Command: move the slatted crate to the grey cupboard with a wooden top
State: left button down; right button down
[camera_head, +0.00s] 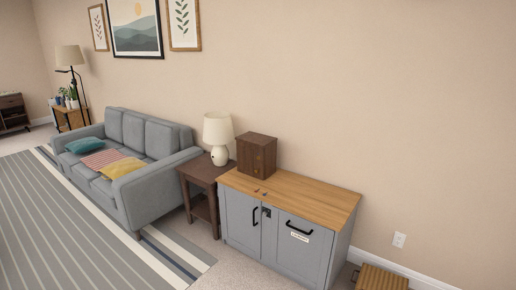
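The grey cupboard (240,219) with a wooden top (310,198) stands against the wall right of centre. It has two grey doors with black handles and a white label on the right door. A wooden slatted crate (382,279) is on the floor at the bottom right, close to the cupboard's right side. The bottom edge of the picture cuts it off, and a dark handle shows at its left end. Neither of my grippers is in view.
A dark brown wooden box (256,156) stands on the cupboard top's left end, with small objects (260,191) in front. The top's right part is clear. A brown side table (203,170) with a lamp (218,131) and a grey sofa (158,192) are to the left.

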aim_at(307, 195)
jog(key=i+j, duration=0.1)
jog(key=i, duration=1.55)
jog(key=i+z, duration=0.2)
jog(key=i, duration=0.3)
jog(key=i+j+z, duration=0.2)
jog(key=i, duration=0.25)
jog(key=i+z, duration=0.25)
jog(key=i, duration=0.25)
jog(key=i+z, duration=0.65)
jog(key=k+j, duration=0.05)
jog(key=k, duration=0.05)
